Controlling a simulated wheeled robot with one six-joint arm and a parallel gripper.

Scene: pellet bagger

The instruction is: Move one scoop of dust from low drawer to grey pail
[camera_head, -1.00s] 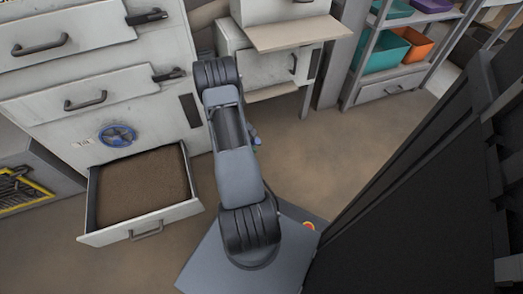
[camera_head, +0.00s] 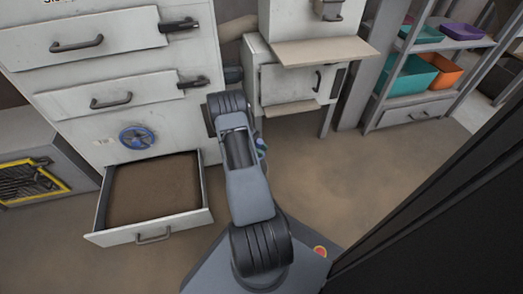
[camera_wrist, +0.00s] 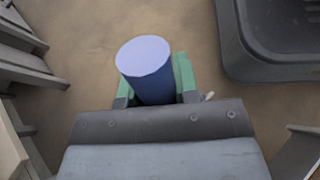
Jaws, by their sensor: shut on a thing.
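The low drawer (camera_head: 126,237) is pulled out at the left in the head view. A broad brown bed of dust (camera_head: 155,188) fills it. My gripper (camera_wrist: 155,90) has green fingers and is shut on a blue cylinder (camera_wrist: 145,56), seen end-on in the wrist view. The cylinder looks like the scoop's handle, but I cannot see a scoop bowl or whether it holds dust. In the head view, my arm hides most of the gripper, to the right of the drawer. I cannot make out the grey pail for certain.
A dark grey open tub (camera_wrist: 228,45) stands at the upper right of the wrist view. A blue wheel (camera_head: 137,137) is above the drawer. A shelf with teal (camera_head: 408,77) and orange (camera_head: 440,70) bins stands at the right. Open floor lies before it.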

